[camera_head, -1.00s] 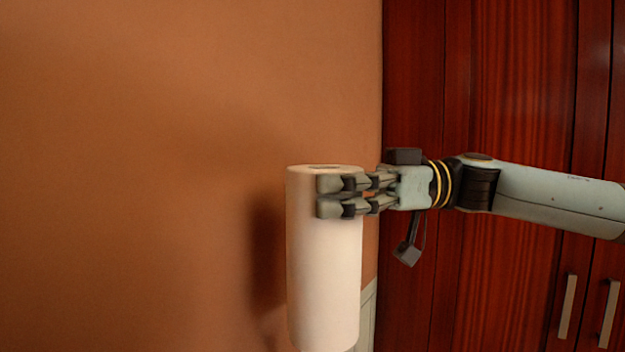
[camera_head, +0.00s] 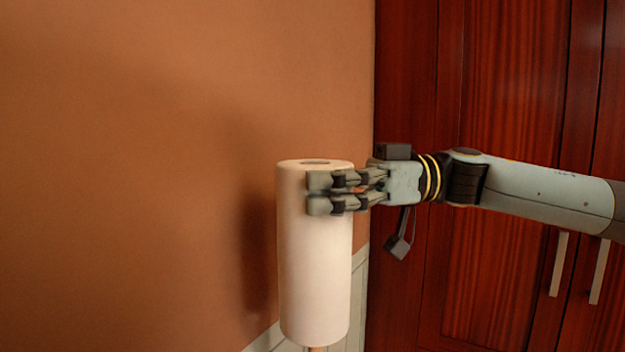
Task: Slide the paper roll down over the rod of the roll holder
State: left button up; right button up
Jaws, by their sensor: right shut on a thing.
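The white paper roll (camera_head: 314,270) stands upright in the middle of the camera_head view, with the hole in its top visible. My right gripper (camera_head: 322,192) comes in from the right and is shut on the upper part of the roll. A short piece of a brownish rod (camera_head: 317,349) shows right below the roll's bottom, at the lower picture edge. I cannot tell whether its tip is inside the roll or only behind or below it. The rest of the roll holder is out of view. My left gripper is not in view.
An orange-brown wall (camera_head: 130,180) fills the left and back. Dark red wooden cabinet doors (camera_head: 500,100) with metal handles (camera_head: 559,264) stand behind my right arm. Pale panelling (camera_head: 357,290) shows low behind the roll. Left of the roll is free room.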

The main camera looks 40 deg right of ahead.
jog(key=shift+f+b, duration=3.85)
jog(key=shift+f, duration=1.2)
jog(key=shift+f+b, duration=3.5)
jog(key=shift+f, duration=1.15)
jog(key=o, duration=1.5)
jog(key=shift+r, duration=0.1)
notch_tip(320, 180, up, 10)
jog(key=shift+f, duration=0.1)
